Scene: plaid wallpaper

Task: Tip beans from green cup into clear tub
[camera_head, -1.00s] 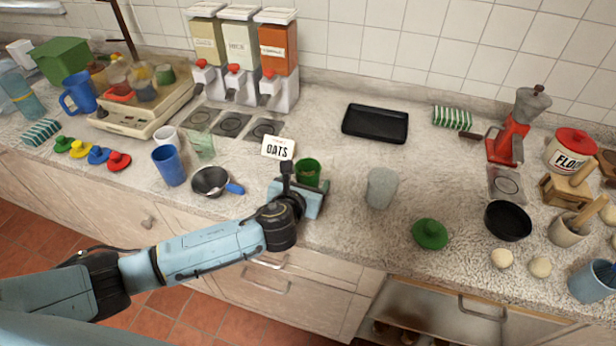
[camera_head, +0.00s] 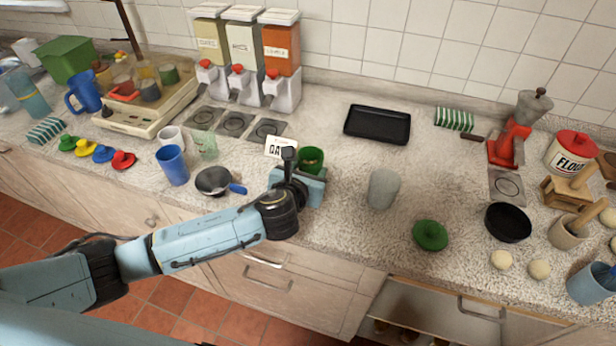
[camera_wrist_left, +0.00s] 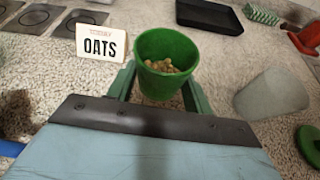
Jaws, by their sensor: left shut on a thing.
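The green cup (camera_head: 311,157) holds pale beans, which show inside it in the left wrist view (camera_wrist_left: 166,62). My left gripper (camera_head: 312,178) is shut on the cup, with a finger on each side of it. The cup is close to upright and seems a little above the counter. The clear tub (camera_head: 383,188) stands upright on the counter to the right of the cup. It also shows in the left wrist view (camera_wrist_left: 272,95), apart from the cup. My right gripper is not in view.
An OATS card (camera_head: 279,147) stands just behind and left of the cup. A small pan (camera_head: 213,181) and blue cup (camera_head: 173,165) are further left. A green lid (camera_head: 430,235) lies right of the tub. A black tray (camera_head: 377,124) lies behind. Counter between cup and tub is clear.

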